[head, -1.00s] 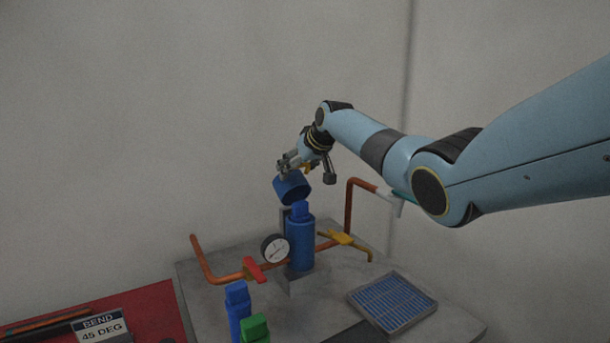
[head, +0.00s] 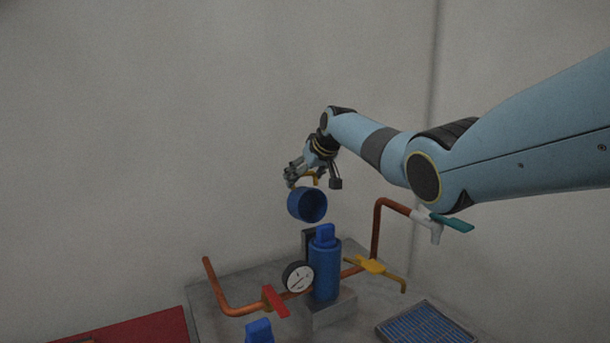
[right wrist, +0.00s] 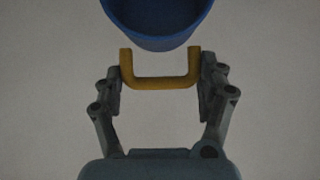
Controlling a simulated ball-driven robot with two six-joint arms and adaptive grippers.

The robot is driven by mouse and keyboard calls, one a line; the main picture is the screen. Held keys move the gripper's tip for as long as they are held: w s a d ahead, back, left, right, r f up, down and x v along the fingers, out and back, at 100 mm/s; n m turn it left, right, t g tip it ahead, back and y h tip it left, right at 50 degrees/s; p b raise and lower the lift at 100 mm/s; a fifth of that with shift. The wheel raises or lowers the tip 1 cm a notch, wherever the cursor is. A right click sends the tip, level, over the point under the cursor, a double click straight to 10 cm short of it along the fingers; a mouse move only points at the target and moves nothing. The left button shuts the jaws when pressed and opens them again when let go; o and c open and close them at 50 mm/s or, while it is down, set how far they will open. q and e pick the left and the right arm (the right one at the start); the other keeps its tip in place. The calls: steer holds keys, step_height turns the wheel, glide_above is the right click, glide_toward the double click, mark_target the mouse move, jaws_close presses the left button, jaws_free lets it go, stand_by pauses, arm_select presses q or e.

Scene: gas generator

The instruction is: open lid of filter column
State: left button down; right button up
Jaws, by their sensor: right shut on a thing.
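The blue lid (head: 307,205) is off the filter column (head: 325,275) and hangs in the air above it, tilted so its hollow underside faces right and toward me. My right gripper (head: 296,177) is shut on the lid's yellow handle, which shows between the fingers in the right wrist view (right wrist: 160,83). The lid (right wrist: 157,18) is at the top of that view. The column is an upright blue cylinder with a blue piece standing out of its open top. My left gripper is not in view.
A pressure gauge (head: 298,277), copper pipes (head: 377,235), a red valve handle (head: 275,301) and a yellow one (head: 371,265) surround the column. A blue-slatted panel (head: 425,328) lies at lower right. A wall stands behind.

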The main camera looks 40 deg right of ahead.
steer(key=shift+w+d+r, duration=0.1)
steer(key=shift+w+r, duration=0.1)
stand_by(0.3)
steer(key=o, duration=1.3)
steer(key=shift+o, duration=1)
steer(key=shift+f, duration=0.15)
steer(key=shift+s, duration=0.1)
steer(key=d+v, duration=0.1)
steer(key=v, duration=1)
steer(key=shift+s+a+r, duration=0.25)
steer(key=shift+a+r, duration=0.1)
steer(key=shift+a, duration=0.15)
